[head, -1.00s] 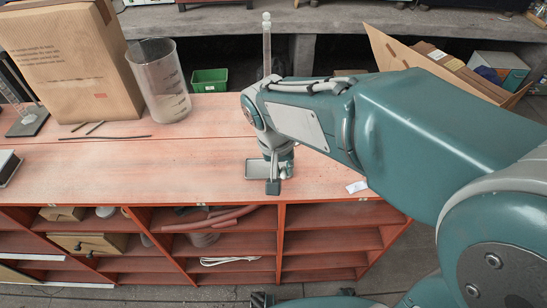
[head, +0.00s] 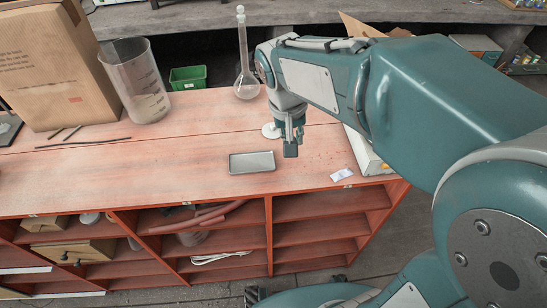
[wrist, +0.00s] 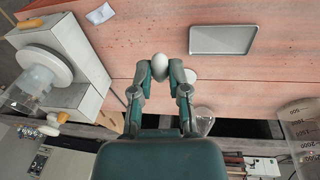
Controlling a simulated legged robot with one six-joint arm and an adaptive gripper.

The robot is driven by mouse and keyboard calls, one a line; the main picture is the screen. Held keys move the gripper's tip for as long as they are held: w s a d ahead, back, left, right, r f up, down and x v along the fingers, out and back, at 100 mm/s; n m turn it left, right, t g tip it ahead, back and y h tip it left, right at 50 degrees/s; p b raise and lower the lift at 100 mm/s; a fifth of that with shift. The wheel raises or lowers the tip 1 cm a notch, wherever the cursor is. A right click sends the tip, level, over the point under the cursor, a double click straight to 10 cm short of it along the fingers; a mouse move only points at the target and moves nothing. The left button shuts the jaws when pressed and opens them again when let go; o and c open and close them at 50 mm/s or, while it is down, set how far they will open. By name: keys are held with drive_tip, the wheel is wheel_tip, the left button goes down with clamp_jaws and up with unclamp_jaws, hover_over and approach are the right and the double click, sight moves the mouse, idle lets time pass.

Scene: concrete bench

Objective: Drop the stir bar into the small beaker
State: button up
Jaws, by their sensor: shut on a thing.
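A smooth white egg-shaped stir bar (wrist: 160,66) is between the fingertips of my gripper (wrist: 160,73) in the wrist view. The gripper is shut on it. In the head view my gripper (head: 290,148) hangs above the bench, right of the metal tray (head: 252,162); the stir bar cannot be made out there. The empty tray also shows at the upper right in the wrist view (wrist: 223,52). A clear glass vessel (wrist: 33,88), probably the small beaker, stands on the white round plate (wrist: 45,66) of a boxy device at the wrist view's left.
A large graduated beaker (head: 135,80) and a cardboard box (head: 45,65) stand at the left. A long-necked flask (head: 246,70) stands behind my gripper. A white disc (head: 270,131) lies near it.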

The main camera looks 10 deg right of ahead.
drive_tip(key=w+d+r, duration=0.2)
drive_tip(key=d+r, duration=0.1)
drive_tip(key=d, duration=0.6)
drive_tip(key=w+d+r, duration=0.3)
drive_tip(key=d, duration=0.7)
drive_tip(key=w+d+r, duration=0.2)
drive_tip(key=d+r, duration=0.1)
drive_tip(key=d, duration=0.6)
wheel_tip(320, 180, down, 6)
drive_tip(key=shift+f, duration=0.25)
drive_tip(key=shift+a, duration=0.1)
drive_tip(key=o, duration=0.8)
drive_tip(key=shift+r, duration=0.1)
drive_tip(key=r, duration=0.4)
drive_tip(key=a+r, duration=0.1)
drive_tip(key=r, duration=0.2)
drive_tip(key=s+r, duration=0.1)
drive_tip(key=r, duration=0.3)
drive_tip(key=shift+a+r, duration=0.3)
drive_tip(key=shift+a, duration=0.1)
drive_tip(key=shift+a, duration=0.1)
